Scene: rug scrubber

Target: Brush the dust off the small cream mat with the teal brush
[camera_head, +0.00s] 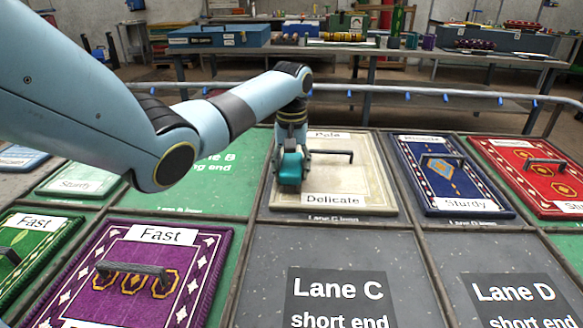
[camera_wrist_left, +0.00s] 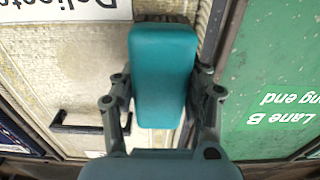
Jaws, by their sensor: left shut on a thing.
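The small cream mat (camera_head: 360,180) lies in the middle of the head view, with "Pale" and "Delicate" labels and a dark handle. It also fills the left of the left wrist view (camera_wrist_left: 60,80). My left gripper (camera_head: 291,153) is shut on the teal brush (camera_head: 291,170), over the mat's left part. In the left wrist view the brush (camera_wrist_left: 163,75) sits between the two fingers, and dark bristles show at its far end. I cannot tell whether the bristles touch the mat. Dust is too fine to make out. My right gripper is not in view.
A blue patterned mat (camera_head: 452,178) and a red mat (camera_head: 538,172) lie to the right. A purple mat (camera_head: 200,290) lies at the front left. Grey Lane C floor (camera_head: 270,250) in front is clear. A rail (camera_head: 420,92) and workbenches stand behind.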

